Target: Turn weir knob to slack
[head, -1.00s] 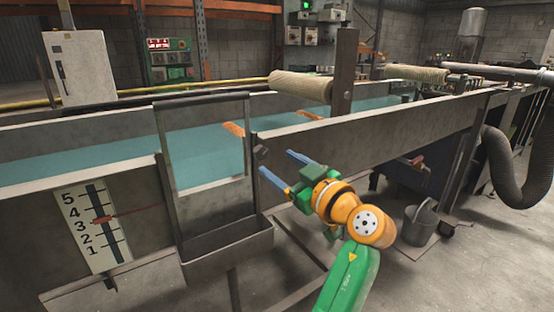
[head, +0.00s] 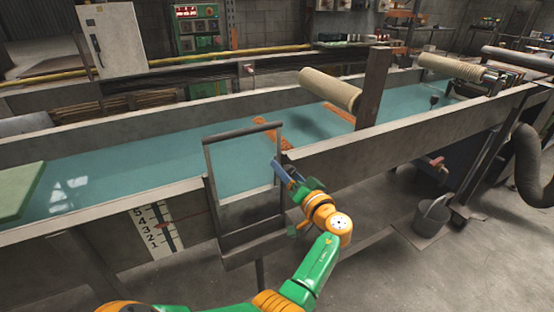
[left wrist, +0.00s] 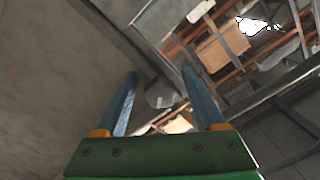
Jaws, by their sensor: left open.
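The weir (head: 243,190) is a grey metal frame with a dark top bar, upright at the near wall of the water trough (head: 110,172). In the head view the weir knob cannot be made out; my gripper covers the weir's right side. My left gripper (head: 279,168) is open, its blue fingers at the weir's right post. In the left wrist view a small grey block-like part (left wrist: 162,97) shows between the open fingers (left wrist: 160,75); I cannot tell if it is the knob. My right gripper is out of view.
A tan roller (head: 330,90) stands over the trough by a tall post (head: 372,88). A bucket (head: 432,216) stands on the floor at right, near a thick grey hose (head: 528,165). The floor in front of the trough's right part is mostly clear.

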